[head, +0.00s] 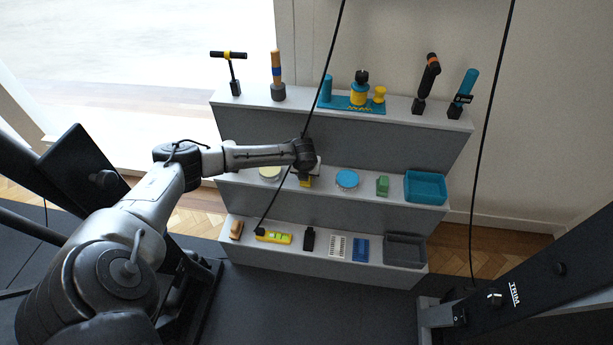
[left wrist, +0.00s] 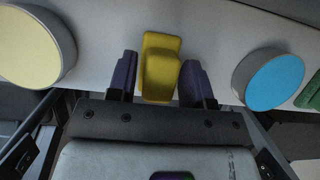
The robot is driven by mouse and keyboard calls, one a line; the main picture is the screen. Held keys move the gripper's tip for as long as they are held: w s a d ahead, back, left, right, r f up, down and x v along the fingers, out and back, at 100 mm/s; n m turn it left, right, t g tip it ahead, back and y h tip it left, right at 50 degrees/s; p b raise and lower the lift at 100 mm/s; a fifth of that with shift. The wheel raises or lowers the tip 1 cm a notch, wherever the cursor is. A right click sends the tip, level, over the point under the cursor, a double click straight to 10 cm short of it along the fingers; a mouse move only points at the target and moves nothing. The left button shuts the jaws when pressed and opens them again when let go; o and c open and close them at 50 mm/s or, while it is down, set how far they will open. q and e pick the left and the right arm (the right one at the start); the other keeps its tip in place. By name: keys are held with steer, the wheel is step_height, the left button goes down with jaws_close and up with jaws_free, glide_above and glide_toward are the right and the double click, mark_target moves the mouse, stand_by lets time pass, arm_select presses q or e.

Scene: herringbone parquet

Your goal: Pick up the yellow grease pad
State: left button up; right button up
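The yellow grease pad (left wrist: 160,68) is a small yellow block with a raised grip, on the grey middle shelf. In the left wrist view it lies between the two dark fingers of my left gripper (left wrist: 159,77), with narrow gaps seeming to show at its sides. In the head view the pad (head: 306,183) is partly hidden under my left gripper (head: 308,172), which reaches in from the left. My right gripper is not in view.
A cream round tin (left wrist: 35,45) stands left of the pad and a blue round tin (left wrist: 272,80) right of it. A green block (head: 382,186) and teal bin (head: 426,187) are further right. Tools stand on the top shelf. Dark cables hang in front.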

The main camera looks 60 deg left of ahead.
arm_select(q)
steer(key=c, duration=0.7)
steer(key=shift+o, duration=0.2)
steer(key=shift+r, duration=0.1)
steer(key=shift+r+p, duration=0.45)
steer(key=shift+r, duration=0.05)
step_height(320, 180, up, 3)
steer(key=shift+r+p, duration=0.1)
steer(key=shift+p, duration=1.15)
steer(key=w+d+r+p, duration=0.3)
steer(key=d+r+p, duration=0.3)
steer(key=d, duration=0.5)
steer(key=shift+w+r, duration=0.3)
